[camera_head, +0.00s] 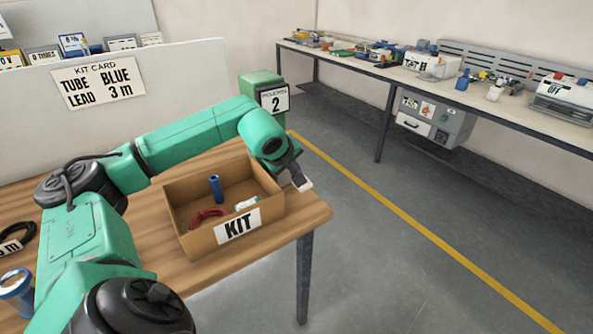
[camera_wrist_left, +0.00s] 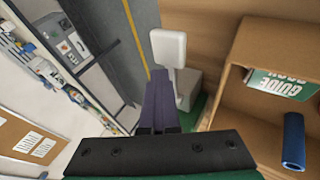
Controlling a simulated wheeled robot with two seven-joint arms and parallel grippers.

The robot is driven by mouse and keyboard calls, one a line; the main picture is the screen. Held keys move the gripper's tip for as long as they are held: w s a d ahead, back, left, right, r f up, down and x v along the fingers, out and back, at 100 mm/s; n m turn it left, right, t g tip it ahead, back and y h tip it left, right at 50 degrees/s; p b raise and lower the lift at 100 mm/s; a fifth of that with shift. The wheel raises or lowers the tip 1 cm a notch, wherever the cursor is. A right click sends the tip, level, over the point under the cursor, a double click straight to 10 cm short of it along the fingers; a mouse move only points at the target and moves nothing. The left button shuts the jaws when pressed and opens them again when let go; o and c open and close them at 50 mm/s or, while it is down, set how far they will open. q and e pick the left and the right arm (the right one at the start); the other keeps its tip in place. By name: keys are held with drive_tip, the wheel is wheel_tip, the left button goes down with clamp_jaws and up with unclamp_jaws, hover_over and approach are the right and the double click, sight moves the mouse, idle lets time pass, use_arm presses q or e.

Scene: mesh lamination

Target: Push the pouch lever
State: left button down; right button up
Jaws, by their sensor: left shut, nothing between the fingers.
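My left gripper (camera_head: 294,171) reaches over the right end of the table, past the kit box. In the wrist view its dark fingers (camera_wrist_left: 160,80) are shut and empty. A white paddle on a short stem (camera_wrist_left: 168,48), which looks like the pouch lever, stands just beyond the fingertips. I cannot tell whether they touch. A small white piece, likely the same lever (camera_head: 303,185), shows at the gripper's end in the head view. A green dispenser (camera_head: 256,82) labelled 2 stands behind my arm; its lower part is hidden. My right gripper is not in view.
The open cardboard kit box (camera_head: 183,232) holds a blue tube (camera_head: 215,188), a red lead (camera_head: 207,217) and a packet (camera_head: 247,203). A kit card panel (camera_head: 200,75) stands behind. A long bench (camera_head: 340,55) with devices lines the far wall.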

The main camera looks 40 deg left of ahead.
use_arm(q)
drive_tip(key=shift+s+d+f, duration=0.1)
drive_tip(key=shift+d+f, duration=0.1)
drive_tip(key=shift+f, duration=0.35)
drive_tip(key=shift+w+a+r+p, duration=0.15)
drive_tip(key=shift+r+p, duration=0.55)
drive_tip(key=shift+r, duration=0.3)
drive_tip(key=shift+w+a+r+p, duration=0.15)
drive_tip(key=shift+r+p, duration=0.5)
drive_tip(key=shift+r, duration=0.35)
drive_tip(key=shift+s+d+r, duration=0.1)
drive_tip(key=shift+r, duration=0.15)
drive_tip(key=r+p, duration=0.2)
drive_tip(key=a+r+p, duration=0.1)
drive_tip(key=r+p, duration=0.1)
drive_tip(key=shift+a+r, duration=0.2)
drive_tip(key=shift+r, duration=0.2)
drive_tip(key=shift+w, duration=0.2)
idle(1.1)
